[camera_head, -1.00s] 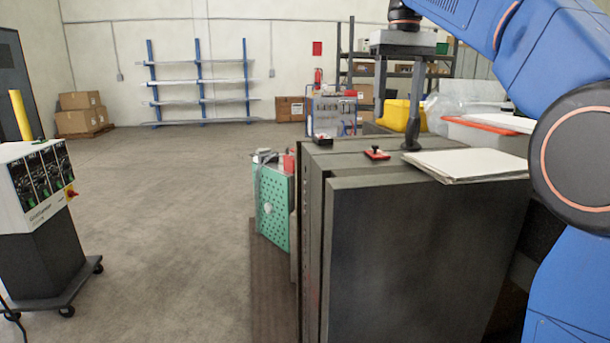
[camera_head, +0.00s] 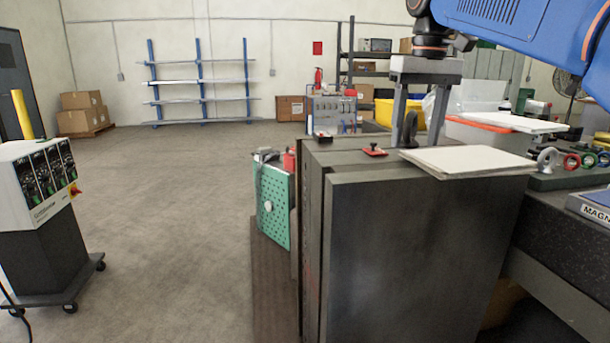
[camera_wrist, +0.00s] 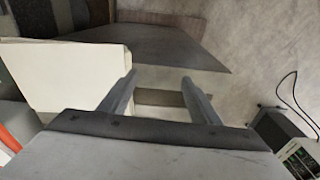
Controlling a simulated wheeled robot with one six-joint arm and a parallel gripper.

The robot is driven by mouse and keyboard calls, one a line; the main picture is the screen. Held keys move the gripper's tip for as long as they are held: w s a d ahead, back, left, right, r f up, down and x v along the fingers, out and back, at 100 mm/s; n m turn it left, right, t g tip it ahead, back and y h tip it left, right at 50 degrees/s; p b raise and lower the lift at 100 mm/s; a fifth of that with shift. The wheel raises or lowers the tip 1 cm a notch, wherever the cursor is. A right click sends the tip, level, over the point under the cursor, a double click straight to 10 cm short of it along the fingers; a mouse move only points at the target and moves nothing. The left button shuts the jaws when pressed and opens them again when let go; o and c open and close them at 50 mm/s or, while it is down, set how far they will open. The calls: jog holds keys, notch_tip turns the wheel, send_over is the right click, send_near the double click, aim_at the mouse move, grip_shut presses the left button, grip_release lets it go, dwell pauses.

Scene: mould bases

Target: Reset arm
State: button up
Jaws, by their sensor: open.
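My gripper (camera_head: 418,122) hangs from the blue arm at the upper right of the head view, above the back of the dark mould base (camera_head: 420,255). Its two grey fingers point down, spread apart, with nothing seen held between them. A dark upright piece shows between and behind the fingers; I cannot tell exactly what it is. In the wrist view both fingers of my gripper (camera_wrist: 158,92) are apart, with the floor and part of a dark surface beyond them.
Pale flat sheets (camera_head: 468,161) lie on the mould base's top, beside a small red-topped piece (camera_head: 375,151). A green perforated panel (camera_head: 273,207) stands to its left. A wheeled control box (camera_head: 40,190) is at far left. The floor between is clear.

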jog(key=s+d+f+t, duration=0.1)
jog(key=s+d+f, duration=0.1)
jog(key=s+f, duration=0.6)
jog(key=s+d+f+m+t, duration=0.1)
jog(key=s+d+f, duration=0.1)
jog(key=s+f, duration=0.6)
jog(key=s+d+f+t, duration=0.1)
jog(key=s+f, duration=0.7)
jog(key=f, duration=1)
jog(key=shift+d+f+m+t, duration=0.35)
jog(key=shift+d+m+t, duration=0.05)
jog(key=shift+d, duration=0.2)
